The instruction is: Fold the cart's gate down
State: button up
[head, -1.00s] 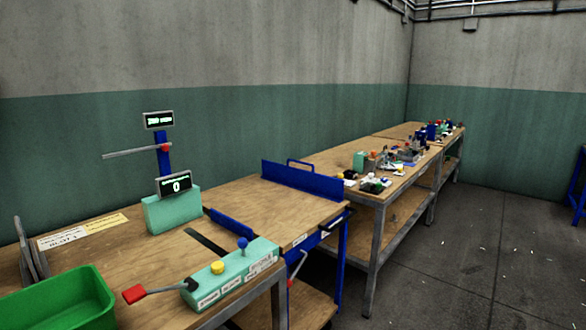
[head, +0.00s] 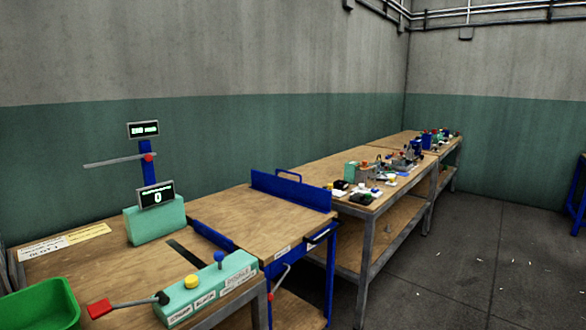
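The cart is a blue-framed table with a wooden top (head: 250,222), standing between two benches in the head view. Its gate (head: 292,192), a long blue panel, stands upright along the far side of the top. A blue loop handle (head: 288,172) rises from the gate's upper edge. A lower blue strip (head: 211,235) runs along the cart's near left side. My gripper is not in view.
The near bench holds a green bin (head: 38,308), a mint control box (head: 207,288) with a red-tipped lever (head: 100,308), and a post with displays (head: 148,165). A long bench (head: 350,205) with cluttered small items lies beyond the cart.

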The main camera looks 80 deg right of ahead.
aim_at(317, 197)
jog(key=k+l, duration=0.2)
jog(key=l, duration=0.15)
jog(key=k+l, duration=0.15)
jog(key=l, duration=0.25)
jog(key=k+l, duration=0.2)
jog(key=l, duration=0.15)
jog(key=k+l, duration=0.2)
jog(key=l, duration=0.15)
jog(key=k+l, duration=0.2)
jog(key=l, duration=0.2)
jog(key=k+l, duration=0.15)
jog(key=l, duration=0.2)
jog(key=k+l, duration=0.1)
jog(key=l, duration=1.05)
jog(key=k+l+u, duration=0.1)
jog(key=l, duration=0.45)
jog(key=k+l, duration=0.15)
jog(key=l, duration=0.45)
jog(key=i+l, duration=0.15)
jog(key=l, duration=0.3)
jog(key=i+l, duration=0.1)
jog(key=l, duration=0.3)
